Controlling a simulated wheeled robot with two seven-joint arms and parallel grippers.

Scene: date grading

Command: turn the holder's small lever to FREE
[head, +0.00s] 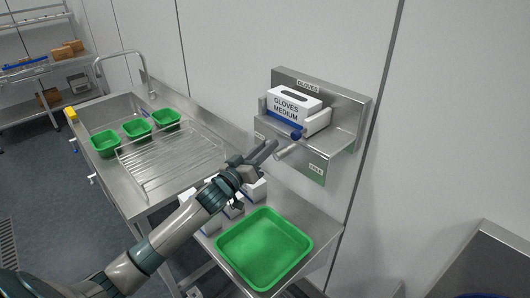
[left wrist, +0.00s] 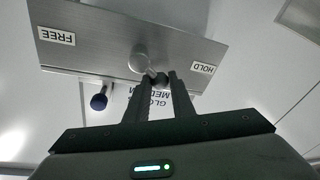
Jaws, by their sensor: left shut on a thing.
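The steel glove holder (head: 352,114) is fixed to the wall and carries a white box of medium gloves (head: 296,101). Its front plate has a FREE label (head: 315,168) at the right and a HOLD label (head: 259,135) at the left. The small lever's round metal hub (left wrist: 138,58) shows in the left wrist view, between FREE (left wrist: 56,36) and HOLD (left wrist: 203,68). Its arm leans towards HOLD. My left gripper (left wrist: 160,84) is shut on the lever's dark end; the fingers partly hide it. In the head view my left gripper (head: 274,147) is at the plate.
Below are a green tray (head: 229,244) and white boxes (head: 257,190) on a steel table. A sink counter with small green trays (head: 105,143) stands at the left.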

